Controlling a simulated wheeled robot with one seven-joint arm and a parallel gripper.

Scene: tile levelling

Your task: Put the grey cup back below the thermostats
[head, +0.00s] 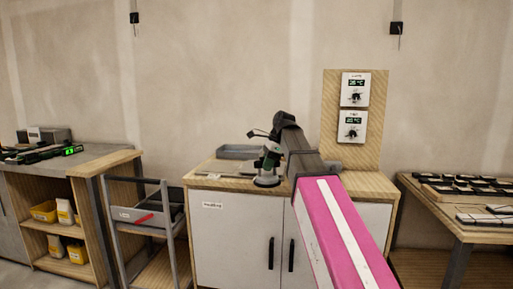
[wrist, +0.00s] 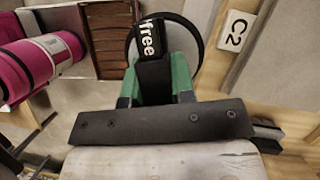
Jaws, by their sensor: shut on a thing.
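The grey cup (head: 266,182) is a round disc with a dark rim and a black handle marked "free"; it shows in the wrist view (wrist: 184,43). My gripper (head: 268,158), with green fingers in the wrist view (wrist: 155,82), is shut on the cup's handle. The cup is upright at the worktop, left of the thermostats; I cannot tell whether it touches the top. The upper thermostat (head: 355,89) and lower thermostat (head: 351,127) are on a wooden board (head: 375,145) at the back. My arm hides part of the worktop below them.
A white-doored cabinet (head: 235,235) carries the wooden worktop. A grey tray (head: 238,152) lies at its back left. A trolley (head: 147,220) stands left; a table with dark tiles (head: 465,187) stands right.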

